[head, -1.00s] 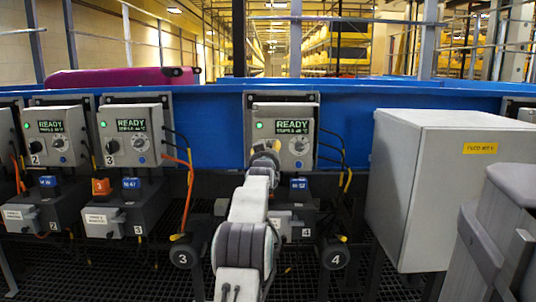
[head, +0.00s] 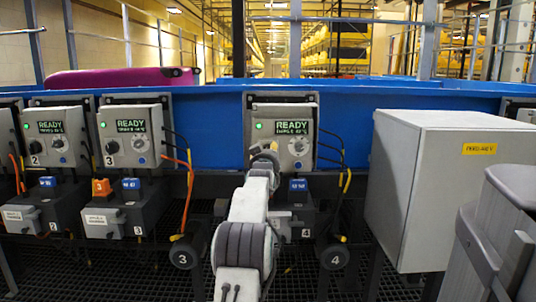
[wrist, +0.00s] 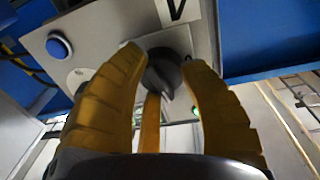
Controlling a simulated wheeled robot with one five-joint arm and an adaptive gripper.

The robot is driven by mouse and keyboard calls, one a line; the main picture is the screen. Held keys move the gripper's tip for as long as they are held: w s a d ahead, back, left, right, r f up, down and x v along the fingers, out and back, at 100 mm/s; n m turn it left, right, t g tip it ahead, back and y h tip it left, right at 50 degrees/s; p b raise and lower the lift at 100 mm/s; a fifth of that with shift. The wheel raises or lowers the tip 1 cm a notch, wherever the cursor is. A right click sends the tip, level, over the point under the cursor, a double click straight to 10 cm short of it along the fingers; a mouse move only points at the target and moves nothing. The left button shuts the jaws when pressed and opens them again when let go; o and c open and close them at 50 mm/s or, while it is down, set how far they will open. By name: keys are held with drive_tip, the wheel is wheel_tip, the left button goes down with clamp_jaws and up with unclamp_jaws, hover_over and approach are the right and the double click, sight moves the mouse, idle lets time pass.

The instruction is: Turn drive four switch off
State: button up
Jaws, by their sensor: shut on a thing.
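The drive four control box (head: 284,108) is grey, with a lit green lamp and a screen reading READY. A dial (head: 298,146) shows on its lower right. My gripper (head: 264,152) is at the lower left of this box, and my wrist hides the switch in the head view. In the wrist view, the yellow fingers of my gripper (wrist: 160,62) are on either side of a dark round switch knob (wrist: 164,76) and shut on it. The knob's exact setting is hard to read. A blue button (wrist: 59,46) is on the same panel.
Drive boxes two (head: 55,140) and three (head: 131,136) stand to the left, both reading READY. Black and yellow cables (head: 345,180) hang right of box four. A large grey cabinet (head: 425,195) stands at the right. A blue conveyor side (head: 220,130) runs behind.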

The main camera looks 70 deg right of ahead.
drive_tip(key=shift+w+r+n+p, duration=0.1)
drive_tip(key=shift+n+p, duration=0.7)
drive_tip(key=shift+n, duration=1)
drive_tip(key=o, duration=0.9)
drive_tip(key=shift+w, duration=0.15)
drive_tip(key=o, duration=0.3)
drive_tip(key=shift+s+a, duration=0.1)
drive_tip(key=shift+s, duration=0.1)
drive_tip(key=v, duration=1.1)
drive_tip(key=shift+a+f, duration=0.3)
drive_tip(key=shift+a, duration=0.05)
drive_tip(key=shift+o, duration=0.2)
